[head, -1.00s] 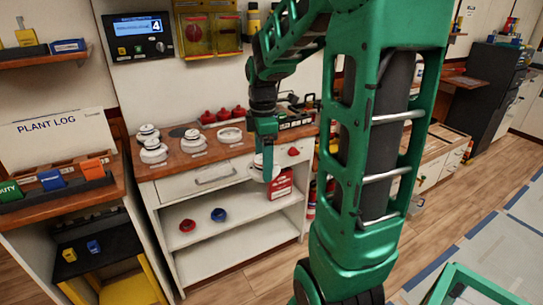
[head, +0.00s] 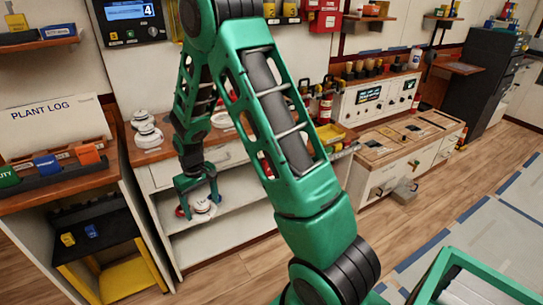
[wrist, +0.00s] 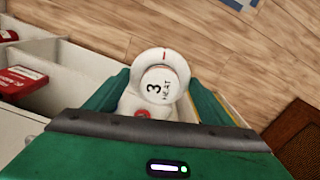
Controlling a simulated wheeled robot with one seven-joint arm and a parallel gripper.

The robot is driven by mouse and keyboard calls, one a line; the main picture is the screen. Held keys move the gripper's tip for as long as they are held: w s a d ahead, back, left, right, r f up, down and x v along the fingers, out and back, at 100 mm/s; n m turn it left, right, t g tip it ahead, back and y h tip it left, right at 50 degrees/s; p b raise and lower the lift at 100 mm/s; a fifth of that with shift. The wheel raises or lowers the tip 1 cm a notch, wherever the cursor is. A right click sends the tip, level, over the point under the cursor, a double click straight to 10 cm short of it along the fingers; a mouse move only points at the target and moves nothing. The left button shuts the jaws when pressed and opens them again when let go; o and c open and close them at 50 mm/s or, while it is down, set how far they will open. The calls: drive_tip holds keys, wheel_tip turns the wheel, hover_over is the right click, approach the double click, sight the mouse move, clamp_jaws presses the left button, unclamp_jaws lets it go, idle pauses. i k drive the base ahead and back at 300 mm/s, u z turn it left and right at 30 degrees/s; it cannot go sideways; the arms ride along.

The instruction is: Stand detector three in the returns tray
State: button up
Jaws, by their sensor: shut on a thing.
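Detector three is a white round detector marked "3 HEAT" with a red line on its rim (wrist: 160,85). My gripper (wrist: 155,100) is shut on it, with a green finger at each side. In the head view my gripper (head: 198,190) points down and holds the detector (head: 203,209) in front of the open shelf of the white unit, clear of the worktop. I cannot pick out a tray labelled for returns; a yellow tray (head: 335,134) sits at the right end of the unit, partly behind my arm.
White detectors (head: 147,135) stand on the wooden worktop behind. A red box (wrist: 22,80) shows on the shelf in the wrist view.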

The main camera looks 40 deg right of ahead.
sight(324, 137)
drive_tip(key=k, duration=1.25)
drive_tip(key=z, duration=0.4)
drive_tip(key=i, duration=0.9)
drive_tip(key=z, duration=0.65)
drive_tip(key=i, duration=0.85)
drive_tip(key=z, duration=0.1)
